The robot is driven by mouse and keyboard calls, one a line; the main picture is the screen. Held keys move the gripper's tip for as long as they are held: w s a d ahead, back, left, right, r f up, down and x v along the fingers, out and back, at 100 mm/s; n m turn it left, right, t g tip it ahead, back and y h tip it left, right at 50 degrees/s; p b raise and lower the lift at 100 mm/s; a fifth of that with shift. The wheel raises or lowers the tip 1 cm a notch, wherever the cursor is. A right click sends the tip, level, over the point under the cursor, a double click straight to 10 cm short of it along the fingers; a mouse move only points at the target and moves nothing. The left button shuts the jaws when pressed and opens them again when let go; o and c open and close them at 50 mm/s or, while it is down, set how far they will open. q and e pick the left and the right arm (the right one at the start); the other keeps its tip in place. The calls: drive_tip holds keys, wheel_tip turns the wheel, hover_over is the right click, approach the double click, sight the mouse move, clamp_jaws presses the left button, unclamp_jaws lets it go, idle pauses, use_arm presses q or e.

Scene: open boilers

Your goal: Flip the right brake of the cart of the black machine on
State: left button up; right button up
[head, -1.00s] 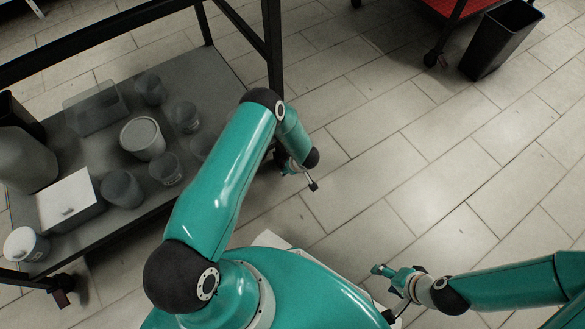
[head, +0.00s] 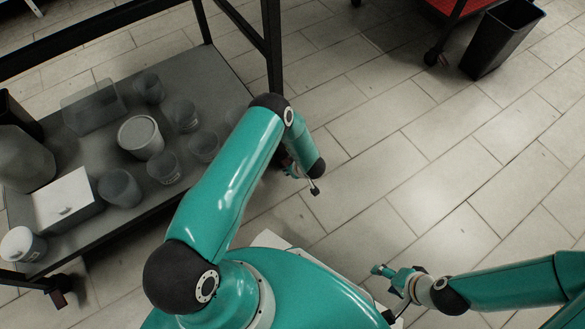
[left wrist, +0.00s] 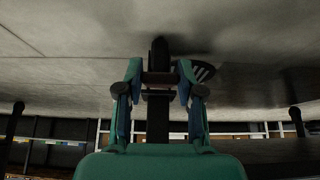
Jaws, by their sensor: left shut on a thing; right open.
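The dark-framed cart (head: 222,82) fills the left of the head view; no black machine shows on it. My left arm reaches down beside its right corner post. My left gripper (left wrist: 160,72) shows best in the left wrist view, its two fingers on either side of a dark part (left wrist: 158,52) low by the floor, shut on it. I cannot tell whether this part is the brake or the caster. A dark piece with light stripes (left wrist: 203,71) shows just right of the fingers. In the head view my arm mostly hides this spot. My right gripper (head: 384,271) is open and empty above the floor.
A black bin (head: 502,40) and a red cart (head: 446,6) stand far right. The tiled floor between is clear.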

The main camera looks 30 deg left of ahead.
use_arm(q)
drive_tip(key=f+y+b, duration=0.1)
drive_tip(key=f+t+y+b, duration=0.1)
drive_tip(key=y+b, duration=0.1)
drive_tip(key=f+y+b, duration=0.1)
drive_tip(key=b, duration=0.1)
drive_tip(key=shift+s+d+f+t, duration=0.15)
drive_tip(key=shift+s+d+t, duration=0.05)
drive_tip(key=shift+s+t, duration=0.1)
drive_tip(key=shift+a+f+t+y+b, duration=0.15)
drive_tip(key=shift+t+y+b, duration=0.1)
drive_tip(key=shift+y+b, duration=0.3)
drive_tip(key=shift+a+f+t+y+b, duration=0.15)
drive_tip(key=shift+t+y+b, duration=0.15)
drive_tip(key=shift+y, duration=0.45)
drive_tip(key=o, duration=1.2)
drive_tip(key=shift+d, duration=0.1)
drive_tip(key=shift+c, duration=0.2)
drive_tip(key=shift+w, duration=0.15)
drive_tip(key=shift+r, duration=0.1)
